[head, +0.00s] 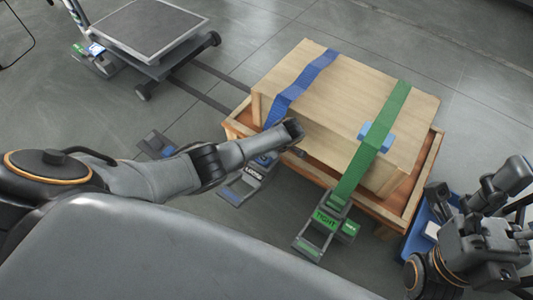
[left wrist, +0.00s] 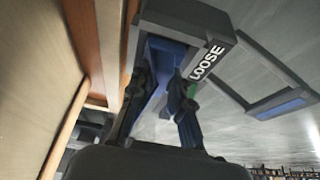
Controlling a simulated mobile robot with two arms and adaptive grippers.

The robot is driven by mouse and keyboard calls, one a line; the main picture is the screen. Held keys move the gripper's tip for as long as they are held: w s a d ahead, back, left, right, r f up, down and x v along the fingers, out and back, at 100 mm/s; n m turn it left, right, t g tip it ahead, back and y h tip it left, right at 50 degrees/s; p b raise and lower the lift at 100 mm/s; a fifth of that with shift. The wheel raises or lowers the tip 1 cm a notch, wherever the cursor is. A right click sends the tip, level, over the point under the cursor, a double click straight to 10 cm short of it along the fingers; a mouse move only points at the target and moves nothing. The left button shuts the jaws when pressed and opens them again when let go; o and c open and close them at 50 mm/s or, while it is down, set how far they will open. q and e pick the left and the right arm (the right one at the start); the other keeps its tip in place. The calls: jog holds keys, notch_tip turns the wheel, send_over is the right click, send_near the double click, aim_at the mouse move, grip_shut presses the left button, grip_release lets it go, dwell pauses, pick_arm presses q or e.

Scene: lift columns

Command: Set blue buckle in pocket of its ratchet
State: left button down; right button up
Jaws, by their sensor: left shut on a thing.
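The blue strap (head: 300,88) runs over the wooden crate and down its near side. Its ratchet (head: 240,186), marked LOOSE, lies at the crate's near left side, partly behind my left arm. My left gripper (head: 292,130) is at that side of the crate. In the left wrist view its fingers (left wrist: 160,95) are shut on the blue buckle (left wrist: 158,82). The buckle's far end meets the dark ratchet housing (left wrist: 180,22); how far it sits inside the pocket cannot be told. My right gripper (head: 476,185) appears open and empty at the right edge.
A green strap (head: 385,135) crosses the crate (head: 340,95) to a ratchet (head: 322,225) marked TIGHT. A light blue block (head: 367,131) shows at the green strap. The crate stands on a wooden pallet (head: 412,190). A platform cart (head: 150,30) stands back left. A blue bin (head: 420,235) is at right.

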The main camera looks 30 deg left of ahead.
pick_arm(q)
jog(key=c, duration=1.2)
grip_release()
jog(key=shift+o, duration=0.2)
jog(key=v, duration=1.2)
jog(key=shift+a, duration=0.1)
